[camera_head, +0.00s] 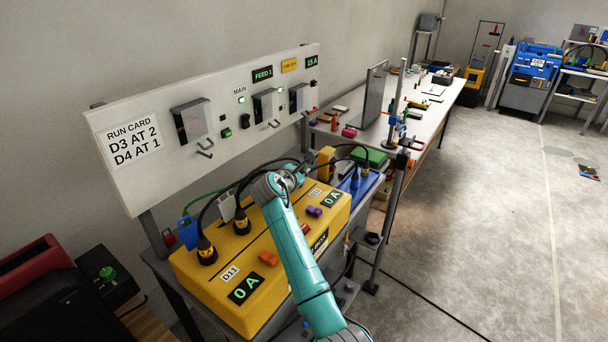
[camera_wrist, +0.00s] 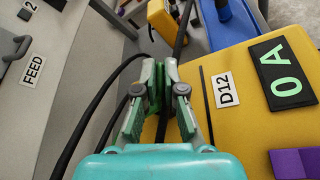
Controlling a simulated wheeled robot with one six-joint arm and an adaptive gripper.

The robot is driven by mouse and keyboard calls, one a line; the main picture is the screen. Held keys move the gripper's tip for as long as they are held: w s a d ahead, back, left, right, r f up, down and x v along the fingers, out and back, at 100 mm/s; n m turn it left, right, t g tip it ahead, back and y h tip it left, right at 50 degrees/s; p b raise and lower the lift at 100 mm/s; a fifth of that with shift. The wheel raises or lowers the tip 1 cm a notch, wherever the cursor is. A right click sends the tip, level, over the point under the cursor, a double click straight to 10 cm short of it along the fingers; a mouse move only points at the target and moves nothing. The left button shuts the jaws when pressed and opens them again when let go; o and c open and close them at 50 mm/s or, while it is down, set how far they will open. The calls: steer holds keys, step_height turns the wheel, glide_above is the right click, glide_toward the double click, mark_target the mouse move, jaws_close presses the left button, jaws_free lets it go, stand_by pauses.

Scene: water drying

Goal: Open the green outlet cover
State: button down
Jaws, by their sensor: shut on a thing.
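My gripper (camera_wrist: 161,80) is shut at the edge of the yellow power box (camera_wrist: 228,60), near the D12 label (camera_wrist: 226,90). A small green part, seemingly the green outlet cover (camera_wrist: 151,88), stands between its fingers. Its tilt and hinge are hidden by the fingers. In the head view my gripper (camera_head: 290,178) is over the far part of the yellow power box (camera_head: 200,287), and the green cover there is hidden behind my arm.
An orange cover (camera_head: 268,258) and a purple cover (camera_head: 313,211) are on the box top. Black cables with plugs (camera_head: 241,222) rise at its left. A white panel (camera_head: 220,122) with switches stands behind. A blue box (camera_head: 347,188) is beyond.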

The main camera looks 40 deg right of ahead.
steer(key=shift+w+a+r, duration=0.1)
steer(key=shift+a, duration=0.05)
stand_by(0.3)
steer(key=c, duration=1.3)
jaws_free()
steer(key=v, duration=1.2)
